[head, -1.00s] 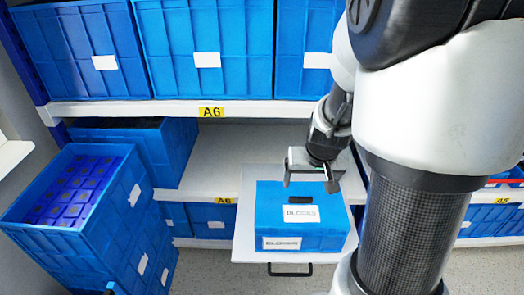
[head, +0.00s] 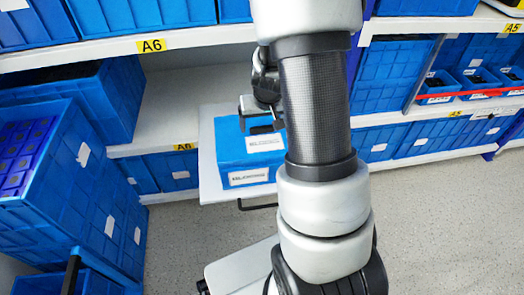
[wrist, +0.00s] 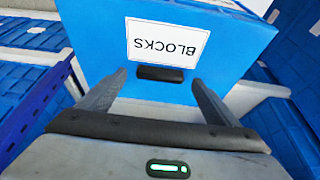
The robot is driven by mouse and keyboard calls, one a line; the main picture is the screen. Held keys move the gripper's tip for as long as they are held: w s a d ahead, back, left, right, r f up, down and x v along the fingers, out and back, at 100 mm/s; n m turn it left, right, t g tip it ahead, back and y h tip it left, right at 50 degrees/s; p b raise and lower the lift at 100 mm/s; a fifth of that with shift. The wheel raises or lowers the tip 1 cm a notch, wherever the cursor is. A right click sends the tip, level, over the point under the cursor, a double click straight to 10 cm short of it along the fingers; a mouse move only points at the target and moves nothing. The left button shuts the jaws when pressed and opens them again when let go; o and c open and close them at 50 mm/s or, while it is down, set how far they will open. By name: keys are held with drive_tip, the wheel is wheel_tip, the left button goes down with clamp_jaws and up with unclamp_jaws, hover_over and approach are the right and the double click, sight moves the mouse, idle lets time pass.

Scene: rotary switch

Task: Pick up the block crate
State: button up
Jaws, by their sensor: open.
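The block crate (head: 230,148) is a closed blue box with white labels, standing on a pulled-out white shelf board in the head view. In the wrist view the block crate (wrist: 95,40) fills the upper middle, with its BLOCKS label upside down and a dark handle or slot (wrist: 160,73) below the label. My gripper (head: 262,112) is over the crate's top in the head view, partly hidden by my arm. In the wrist view my gripper (wrist: 161,78) is open and empty, its fingertips on either side of the dark handle. Whether they touch the crate cannot be told.
The pulled-out board (head: 208,180) has a black handle (head: 257,206) at its front. Large blue crates (head: 55,190) are stacked at the left. The white A6 shelf (head: 110,55) runs above and behind. Small blue bins (head: 437,85) stand at the right. Floor (head: 440,210) is clear at lower right.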

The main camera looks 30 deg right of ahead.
drive_tip(key=shift+w+f, duration=0.2)
drive_tip(key=shift+f, duration=0.4)
drive_tip(key=c, duration=2.1)
drive_tip(key=shift+w+d+r, duration=0.1)
drive_tip(key=shift+r, duration=0.1)
clamp_jaws()
